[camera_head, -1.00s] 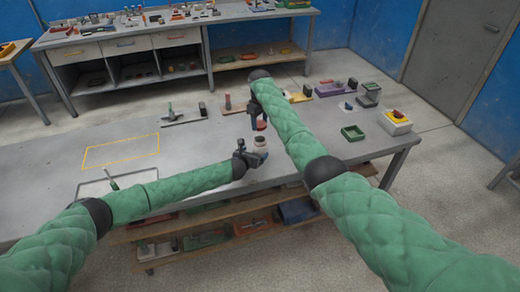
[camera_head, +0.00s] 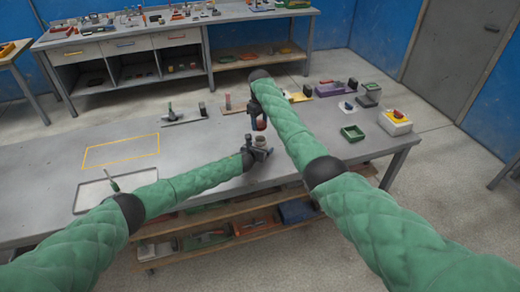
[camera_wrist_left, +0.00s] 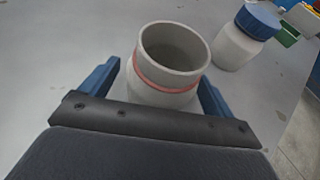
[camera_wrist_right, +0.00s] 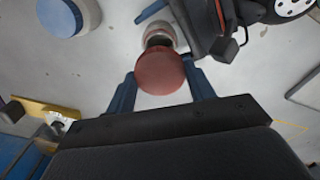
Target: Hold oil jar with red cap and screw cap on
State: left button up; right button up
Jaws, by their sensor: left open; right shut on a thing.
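The oil jar (camera_wrist_left: 172,85) is a pale, open-topped jar with a red ring round its neck. It stands upright on the bench and also shows in the head view (camera_head: 261,142). My left gripper (camera_head: 264,151) is open, low at the jar, with a blue finger on either side of it. Whether the fingers touch it I cannot tell. My right gripper (camera_head: 257,117) is shut on the red cap (camera_wrist_right: 161,73) and holds it above the jar, apart from the rim. In the right wrist view the cap hides part of the jar (camera_wrist_right: 160,37).
A second jar with a blue cap (camera_wrist_left: 257,20) stands close beside the oil jar. A green bin (camera_head: 352,132) and a box with a red button (camera_head: 396,117) are at the bench's right end. A pale tray (camera_head: 90,197) lies at left. The yellow-outlined area (camera_head: 120,150) is clear.

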pick_arm(q)
jog(key=c, duration=1.5)
jog(key=shift+o, duration=0.2)
pick_arm(e)
jog(key=shift+f, duration=2.5)
jog(key=shift+f, duration=0.1)
jog(key=shift+f, duration=0.8)
jog(key=shift+f, duration=0.5)
